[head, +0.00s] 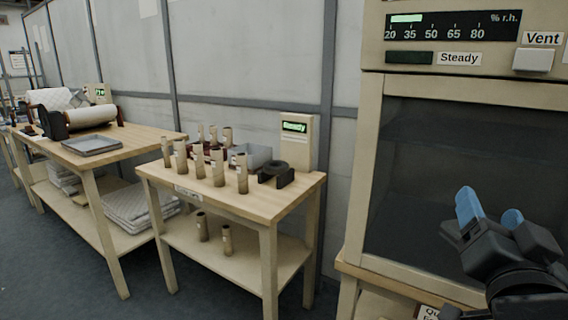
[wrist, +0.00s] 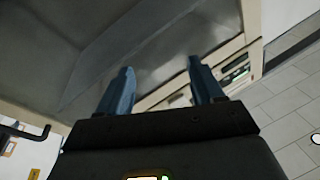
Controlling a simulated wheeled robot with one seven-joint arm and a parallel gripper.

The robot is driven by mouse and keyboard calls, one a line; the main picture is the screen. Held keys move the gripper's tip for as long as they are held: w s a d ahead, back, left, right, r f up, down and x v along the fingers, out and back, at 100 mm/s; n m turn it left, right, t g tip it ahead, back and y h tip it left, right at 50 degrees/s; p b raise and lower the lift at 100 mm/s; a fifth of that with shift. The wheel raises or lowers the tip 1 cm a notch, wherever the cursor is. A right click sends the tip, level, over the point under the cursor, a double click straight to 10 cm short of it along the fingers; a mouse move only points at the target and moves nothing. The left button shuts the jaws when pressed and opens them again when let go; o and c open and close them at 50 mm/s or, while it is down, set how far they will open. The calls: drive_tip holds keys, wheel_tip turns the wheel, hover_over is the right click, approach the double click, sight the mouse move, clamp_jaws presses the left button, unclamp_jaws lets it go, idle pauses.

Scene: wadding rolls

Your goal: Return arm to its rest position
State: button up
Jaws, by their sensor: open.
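My gripper (head: 490,212) is at the right of the head view, raised in front of the dark window of a beige cabinet (head: 369,150). Its two blue fingers are apart with nothing between them. In the wrist view the fingers of my gripper (wrist: 163,92) also stand apart and empty, with the cabinet's frame (wrist: 252,25) and a small lit panel behind them. I cannot tell the exact gap between the fingers and the cabinet.
A small wooden table (head: 257,205) at the middle holds several brown rolls (head: 218,169), a black ring-shaped holder (head: 276,174) and a box reading "Steady" (head: 298,143). A longer table (head: 140,139) stands at left with a grey tray (head: 92,145). Open floor (head: 60,265) lies in front.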

drive_tip(key=s+a+f+n+g+y+p, duration=0.1)
drive_tip(key=s+a+f+n+y, duration=0.2)
drive_tip(key=s+f, duration=0.5)
drive_tip(key=s+a+f+n+g+y+p, duration=0.1)
drive_tip(key=s+f+n+y, duration=0.2)
drive_tip(key=s+f+n, duration=0.35)
drive_tip(key=s+a+f+g, duration=0.1)
drive_tip(key=s, duration=1)
drive_tip(key=s+a+f+y+p, duration=0.1)
drive_tip(key=s+a, duration=0.1)
drive_tip(key=s, duration=0.9)
drive_tip(key=shift+a+f+m+g, duration=0.15)
drive_tip(key=shift+a+m+g, duration=0.05)
drive_tip(key=shift+m+g, duration=0.25)
